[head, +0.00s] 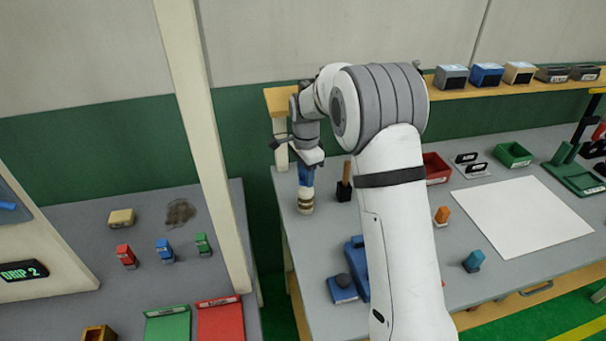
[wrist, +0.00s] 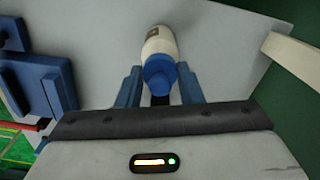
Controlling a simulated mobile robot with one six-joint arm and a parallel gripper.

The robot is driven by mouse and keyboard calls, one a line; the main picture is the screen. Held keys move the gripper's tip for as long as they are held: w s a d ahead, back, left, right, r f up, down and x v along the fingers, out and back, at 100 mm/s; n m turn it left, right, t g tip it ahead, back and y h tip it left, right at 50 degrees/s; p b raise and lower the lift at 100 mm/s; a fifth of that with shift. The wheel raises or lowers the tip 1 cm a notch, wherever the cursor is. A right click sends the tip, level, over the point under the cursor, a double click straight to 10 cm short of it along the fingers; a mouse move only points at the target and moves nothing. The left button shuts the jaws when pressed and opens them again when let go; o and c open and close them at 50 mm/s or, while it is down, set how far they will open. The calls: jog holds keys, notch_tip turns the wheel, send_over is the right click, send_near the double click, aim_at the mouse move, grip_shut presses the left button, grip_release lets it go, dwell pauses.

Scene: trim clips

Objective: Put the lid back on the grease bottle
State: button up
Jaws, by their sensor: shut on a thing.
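The grease bottle (head: 306,203) is whitish with a dark band and stands upright on the bench near its left end. It also shows in the wrist view as a pale body with a brown label (wrist: 159,40). The blue lid (wrist: 160,76) is between the two blue fingers of my gripper (wrist: 159,88), which is shut on it. The lid is in line with the bottle's top; I cannot tell whether it is fully seated. In the head view my gripper (head: 306,177) points down directly over the bottle, and its fingers hide the lid.
A black holder with a wooden handle (head: 345,187) stands close to the right of the bottle. A blue device (head: 354,268) is nearer the front. Red (head: 435,168) and green (head: 514,154) bins and a white sheet (head: 522,217) lie further right. A pale post (head: 208,140) stands left.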

jog(key=o, duration=1)
jog(key=shift+o, duration=0.6)
jog(key=o, duration=0.4)
jog(key=shift+r, duration=0.1)
jog(key=shift+r+p, duration=2.15)
jog(key=shift+r, duration=1.3)
jog(key=shift+w, duration=0.1)
jog(key=shift+c, duration=0.3)
grip_shut()
